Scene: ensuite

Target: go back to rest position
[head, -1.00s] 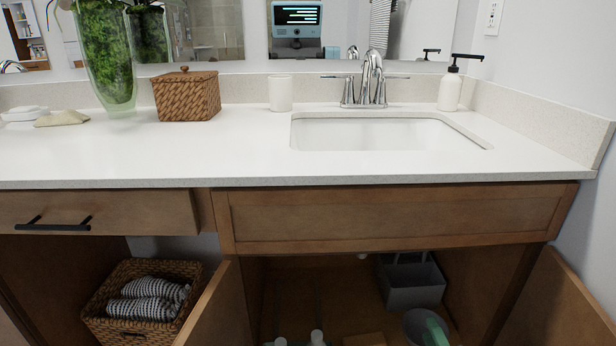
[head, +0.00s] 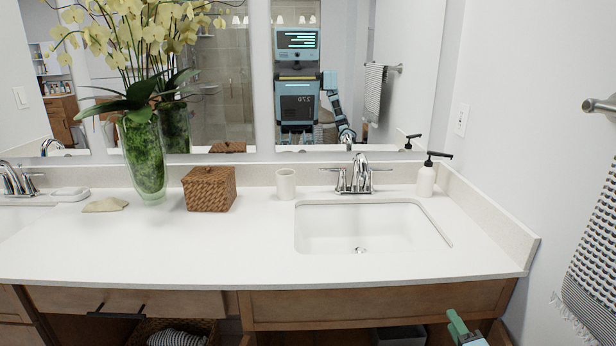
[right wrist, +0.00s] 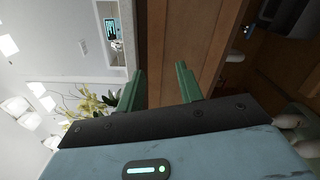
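My right gripper (head: 458,322) shows at the bottom edge of the head view, in front of the cabinet under the sink. In the right wrist view its two green fingers (right wrist: 158,72) are spread apart with nothing between them. The wood cabinet front (right wrist: 205,40) lies beyond the fingers. My left gripper is in neither view. The mirror (head: 350,70) shows my own reflection with one arm raised at its side.
The white counter (head: 250,250) holds a sink (head: 350,228), a woven box (head: 210,188), a cup (head: 286,184), a soap pump (head: 426,180) and a green vase (head: 145,155). The right wall and a hanging towel (head: 595,255) are close on the right.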

